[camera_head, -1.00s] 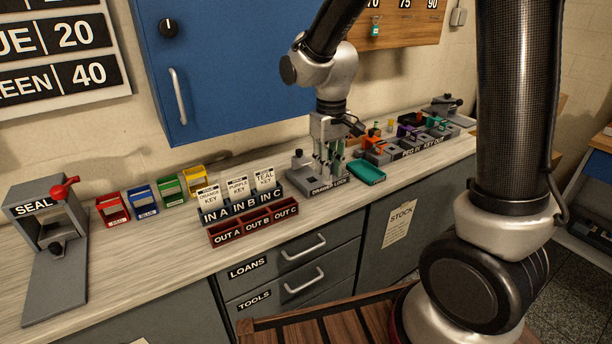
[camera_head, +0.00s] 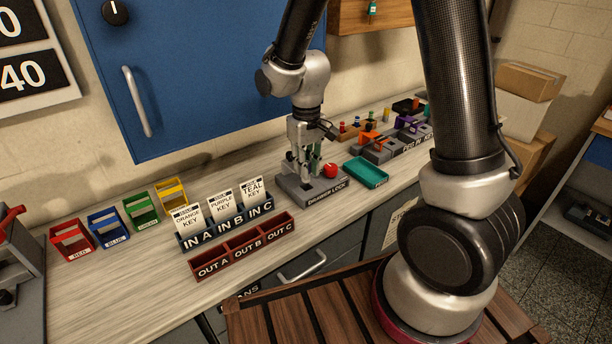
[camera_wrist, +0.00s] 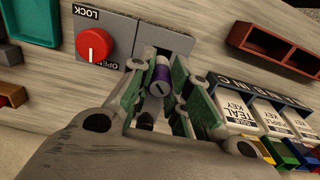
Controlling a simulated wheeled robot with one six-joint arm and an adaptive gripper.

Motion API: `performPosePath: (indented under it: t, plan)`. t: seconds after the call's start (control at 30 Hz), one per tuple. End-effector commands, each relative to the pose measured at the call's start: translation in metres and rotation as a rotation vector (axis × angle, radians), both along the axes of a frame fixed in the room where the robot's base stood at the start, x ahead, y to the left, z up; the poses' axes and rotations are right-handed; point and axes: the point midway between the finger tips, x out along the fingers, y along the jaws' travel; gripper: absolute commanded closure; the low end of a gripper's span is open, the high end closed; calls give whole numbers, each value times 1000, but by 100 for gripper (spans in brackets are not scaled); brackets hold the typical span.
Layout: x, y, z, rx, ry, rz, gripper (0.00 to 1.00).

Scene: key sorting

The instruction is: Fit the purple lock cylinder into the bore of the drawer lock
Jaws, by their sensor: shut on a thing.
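The purple lock cylinder (camera_wrist: 161,76) is between the green-padded fingers of my gripper (camera_wrist: 165,88) in the wrist view, its slotted silver face toward the camera. My gripper is shut on it. In the head view my gripper (camera_head: 303,172) points down over the left part of the grey drawer lock (camera_head: 318,199); the cylinder cannot be made out there. The drawer lock (camera_wrist: 122,27) also shows beyond the fingertips in the wrist view. Its red knob (camera_wrist: 92,44) is beside the fingers. The bore is hidden, so I cannot tell whether the cylinder is in it.
A teal tray (camera_head: 366,173) is right of the lock. The dark red OUT tray (camera_head: 236,252) and the IN rack with key cards (camera_head: 224,226) stand to the left. Grey stands with coloured parts (camera_head: 377,150) are farther right. A blue cabinet (camera_head: 215,80) hangs behind.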

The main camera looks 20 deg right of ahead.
Motion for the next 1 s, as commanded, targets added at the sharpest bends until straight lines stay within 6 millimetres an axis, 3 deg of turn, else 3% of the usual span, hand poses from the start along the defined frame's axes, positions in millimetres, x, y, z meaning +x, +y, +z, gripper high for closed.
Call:
performPosePath:
  t: [0.2,0.97,1.0]
  plan:
    - [-1,0,-30,-1,3,0,100]
    - [0,0,-44,0,1,0,100]
    - [0,0,-44,0,1,0,80]
